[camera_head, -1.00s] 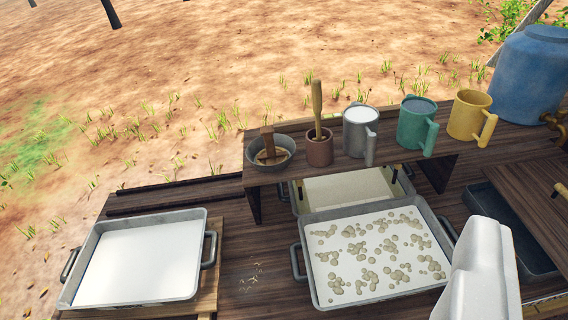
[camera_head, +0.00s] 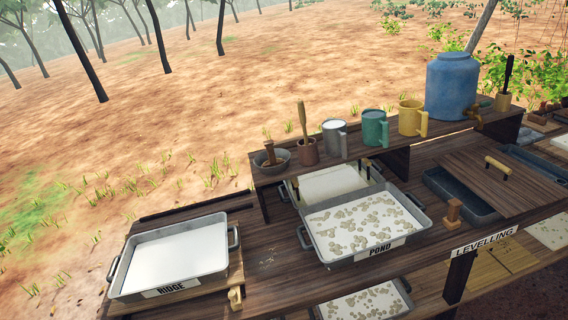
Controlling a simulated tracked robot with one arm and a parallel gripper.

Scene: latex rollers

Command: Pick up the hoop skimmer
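I cannot make out a hoop skimmer for certain in this view. A wooden-handled tool (camera_head: 302,117) stands upright in a brown cup (camera_head: 307,152) on the raised shelf. A wooden piece (camera_head: 269,152) rests in a grey bowl (camera_head: 283,165) to its left. A dark-handled tool (camera_head: 508,72) stands in a small pot (camera_head: 502,102) at the far right; its lower end is hidden. The tray labelled POND (camera_head: 418,212) holds white liquid with several beige clumps. My gripper is not in view.
A tray labelled RIDGE (camera_head: 233,238) holds a plain white surface at left. Grey (camera_head: 335,138), green (camera_head: 375,129) and yellow (camera_head: 413,119) mugs and a blue barrel (camera_head: 452,86) line the shelf (camera_head: 345,158). A wooden lid (camera_head: 500,178) lies right, by a LEVELLING sign (camera_head: 486,241).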

